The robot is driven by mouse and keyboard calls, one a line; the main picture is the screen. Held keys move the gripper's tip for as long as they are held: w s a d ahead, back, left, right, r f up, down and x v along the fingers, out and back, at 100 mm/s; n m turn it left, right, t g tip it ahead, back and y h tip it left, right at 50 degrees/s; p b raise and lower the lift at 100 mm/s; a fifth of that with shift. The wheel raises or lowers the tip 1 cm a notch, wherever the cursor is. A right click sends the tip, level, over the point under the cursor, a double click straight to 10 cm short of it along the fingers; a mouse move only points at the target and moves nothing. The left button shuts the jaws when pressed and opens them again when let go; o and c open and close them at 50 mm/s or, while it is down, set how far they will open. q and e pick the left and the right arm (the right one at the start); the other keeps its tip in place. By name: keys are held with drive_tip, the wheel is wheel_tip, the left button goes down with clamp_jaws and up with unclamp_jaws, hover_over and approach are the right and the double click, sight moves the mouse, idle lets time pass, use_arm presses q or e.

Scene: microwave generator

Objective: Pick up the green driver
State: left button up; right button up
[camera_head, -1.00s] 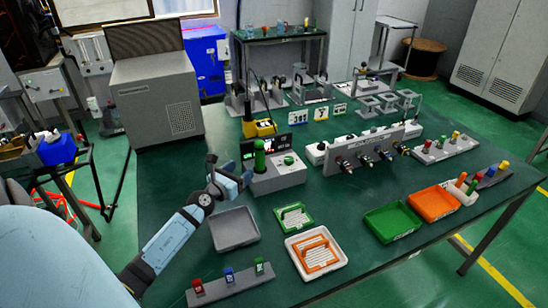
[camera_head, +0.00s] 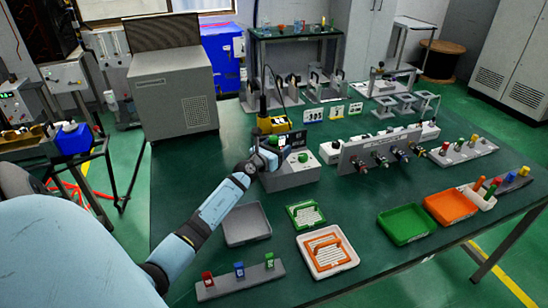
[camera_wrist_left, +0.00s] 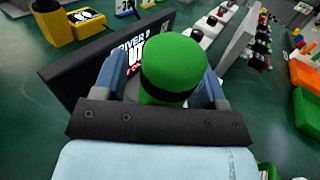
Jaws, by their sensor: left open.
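The green driver (camera_head: 273,141) stands upright at the grey station with a dark display (camera_head: 293,141). In the left wrist view its round green top (camera_wrist_left: 180,66) fills the middle, with a dark band below it. My left gripper (camera_head: 268,156) is open at the driver. In the left wrist view, one blue finger is on each side of the green top. I cannot tell whether the fingers touch it, and the lower part of the driver is hidden. My right gripper is not in view.
A green button (camera_head: 303,157) sits on the same station, just right of my gripper. A yellow device (camera_head: 272,123) stands behind it. A grey tray (camera_head: 246,224) and a small green tray (camera_head: 305,215) lie in front. A row of connectors (camera_head: 380,148) stands to the right.

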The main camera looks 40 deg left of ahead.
use_arm(q)
drive_tip(key=c, duration=1)
drive_tip(key=shift+r, duration=0.1)
drive_tip(key=shift+c, duration=0.4)
drive_tip(key=shift+r, duration=0.1)
